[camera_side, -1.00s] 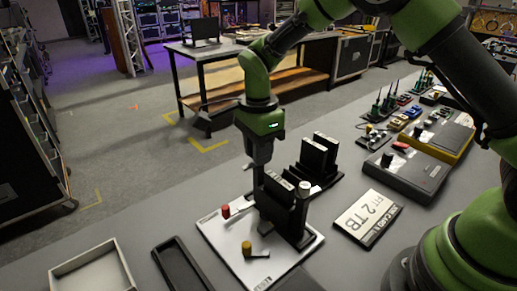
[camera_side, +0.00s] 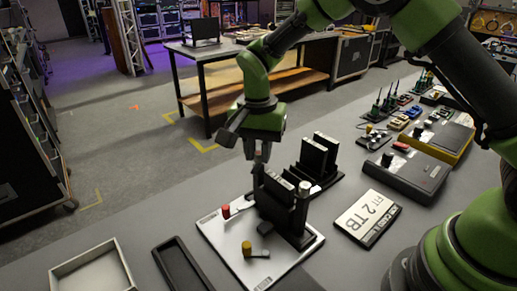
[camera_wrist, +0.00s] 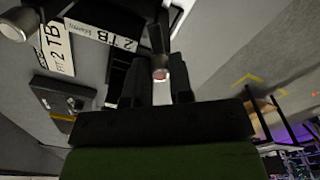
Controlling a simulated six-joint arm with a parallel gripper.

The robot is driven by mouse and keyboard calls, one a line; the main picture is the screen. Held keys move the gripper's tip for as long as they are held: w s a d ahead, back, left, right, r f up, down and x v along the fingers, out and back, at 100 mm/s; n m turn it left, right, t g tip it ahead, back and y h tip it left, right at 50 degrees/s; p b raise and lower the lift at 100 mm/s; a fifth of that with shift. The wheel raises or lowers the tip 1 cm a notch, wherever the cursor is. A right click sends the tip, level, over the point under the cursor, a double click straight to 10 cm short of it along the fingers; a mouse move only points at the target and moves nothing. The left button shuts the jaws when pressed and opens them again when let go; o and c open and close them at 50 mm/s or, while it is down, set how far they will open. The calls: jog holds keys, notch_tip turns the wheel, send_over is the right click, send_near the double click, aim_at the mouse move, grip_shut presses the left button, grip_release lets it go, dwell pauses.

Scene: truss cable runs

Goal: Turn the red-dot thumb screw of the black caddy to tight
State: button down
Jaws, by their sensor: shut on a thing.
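The black caddy (camera_side: 290,222) stands upright on a white plate (camera_side: 225,240). In the side view my gripper (camera_side: 259,153) points down over the caddy's far left end, its fingers close together. In the wrist view my gripper (camera_wrist: 158,88) shows two dark fingers with a small round pinkish-red end (camera_wrist: 161,74) between them. I take it to be the red-dot thumb screw, and my gripper is shut on it. In the side view the fingers hide the screw, and I cannot read how tight it is.
A red knob (camera_side: 225,211) and a yellow knob (camera_side: 247,247) stand on the plate. A white-topped post (camera_side: 304,188) rises beside the caddy. A second black holder (camera_side: 318,157) is close behind. A 2 TB box (camera_side: 367,218) lies to the right; an empty tray (camera_side: 92,272) is front left.

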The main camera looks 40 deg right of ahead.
aim_at(257, 153)
jog(key=n, duration=0.5)
jog(key=shift+n, duration=0.3)
jog(key=n, duration=0.5)
jog(key=shift+n, duration=0.3)
jog(key=c, duration=1)
grip_release()
notch_tip(257, 153, up, 9)
jog(key=shift+a+r, duration=0.1)
jog(key=shift+a, duration=0.05)
jog(key=shift+r, duration=0.35)
